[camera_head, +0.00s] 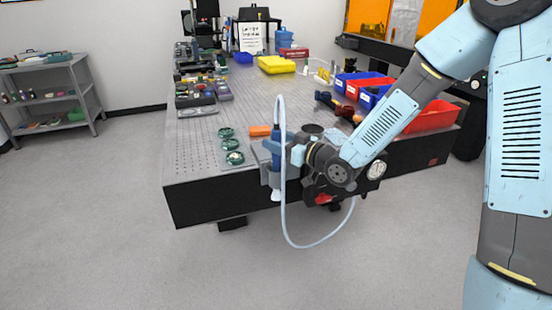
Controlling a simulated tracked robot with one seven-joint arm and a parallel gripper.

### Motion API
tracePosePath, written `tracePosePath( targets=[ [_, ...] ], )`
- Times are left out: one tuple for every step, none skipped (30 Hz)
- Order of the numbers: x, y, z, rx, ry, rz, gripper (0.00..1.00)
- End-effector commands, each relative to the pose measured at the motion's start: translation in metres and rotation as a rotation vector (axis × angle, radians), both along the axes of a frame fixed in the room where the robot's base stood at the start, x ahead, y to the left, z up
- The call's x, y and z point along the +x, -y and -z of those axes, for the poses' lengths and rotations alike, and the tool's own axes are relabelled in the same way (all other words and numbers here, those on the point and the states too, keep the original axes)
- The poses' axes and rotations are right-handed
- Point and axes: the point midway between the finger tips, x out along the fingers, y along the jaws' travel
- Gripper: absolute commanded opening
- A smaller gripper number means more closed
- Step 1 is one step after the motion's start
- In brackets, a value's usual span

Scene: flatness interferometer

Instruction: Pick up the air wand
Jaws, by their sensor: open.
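The air wand (278,155) has a blue handle and stands upright at the near edge of the perforated optical table (195,165). A pale hose (284,215) rises from its top, loops down in front of the table and curves back up at the right. The wand's lower part sits at a grey holder (270,178), with a white tip below it. My gripper (287,153) comes in from the right at handle height and is open. Its fingers are right at the wand; I cannot tell whether they straddle the handle, and contact is unclear.
Round green-rimmed optics (232,145) lie left of the wand, and an orange block (260,131) lies behind it. Red (433,117) and blue bins (370,97) stand at the right. The floor (110,220) at the left front is clear; a grey shelf (70,92) stands far left.

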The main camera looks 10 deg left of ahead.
Motion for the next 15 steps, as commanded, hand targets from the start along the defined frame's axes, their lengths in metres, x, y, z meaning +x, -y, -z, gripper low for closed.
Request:
tracePosePath(
  targets=[
    [0.004, -0.007, 0.0, 0.002, 0.001, -0.002, 0.61],
    [0.005, -0.011, 0.0, 0.001, 0.0, -0.003, 0.61],
    [0.007, -0.015, 0.001, 0.0, -0.001, -0.002, 0.61],
    [0.008, -0.017, 0.001, 0.0, -0.001, -0.002, 0.61],
    [0.009, -0.02, 0.0, 0.0, 0.0, -0.001, 0.61],
    [0.011, -0.022, 0.0, 0.001, 0.0, -0.001, 0.61],
    [0.011, -0.023, 0.0, 0.001, 0.0, -0.001, 0.61],
    [0.011, -0.024, 0.0, 0.001, 0.0, -0.001, 0.61],
    [0.012, -0.025, 0.0, 0.0, 0.0, -0.001, 0.61],
    [0.012, -0.025, 0.0, 0.0, 0.0, -0.001, 0.61],
    [0.012, -0.025, 0.0, 0.0, 0.0, -0.001, 0.61],
    [0.012, -0.025, 0.0, 0.0, 0.0, -0.001, 0.61],
    [0.012, -0.025, 0.0, 0.0, 0.0, -0.001, 0.61],
    [0.012, -0.025, 0.0, 0.0, 0.0, -0.001, 0.61],
    [0.012, -0.025, 0.0, 0.0, 0.0, -0.001, 0.6]
  ],
)
